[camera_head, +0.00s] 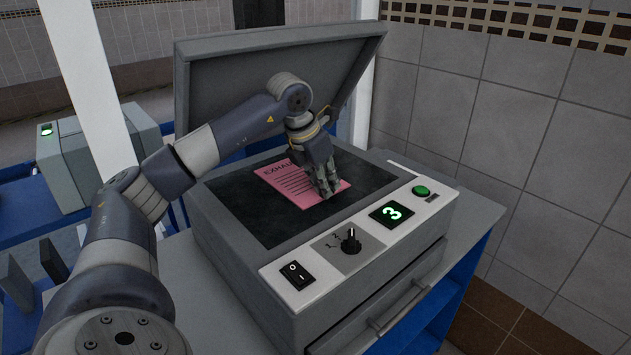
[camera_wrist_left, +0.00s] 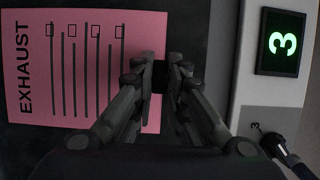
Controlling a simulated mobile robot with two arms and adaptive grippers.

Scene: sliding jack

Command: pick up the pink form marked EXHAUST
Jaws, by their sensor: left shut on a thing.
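The pink form marked EXHAUST (camera_head: 289,182) lies on the dark glass of a grey copier with its lid raised. In the left wrist view the form (camera_wrist_left: 85,65) fills the upper left, with its heading along its left side. My left gripper (camera_head: 328,193) reaches down from above onto the form's right end. In the left wrist view its fingertips (camera_wrist_left: 160,75) are close together at the form's edge, shut on it. The form still looks flat on the glass. The part between the fingers is hidden. My right gripper is not in view.
The copier's open lid (camera_head: 270,75) stands behind my arm. Its front panel has a power switch (camera_head: 296,275), a knob (camera_head: 351,240), a green display reading 3 (camera_head: 391,213) and a green button (camera_head: 420,191). A tiled wall (camera_head: 520,130) is at right. Another grey machine (camera_head: 95,155) stands at left.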

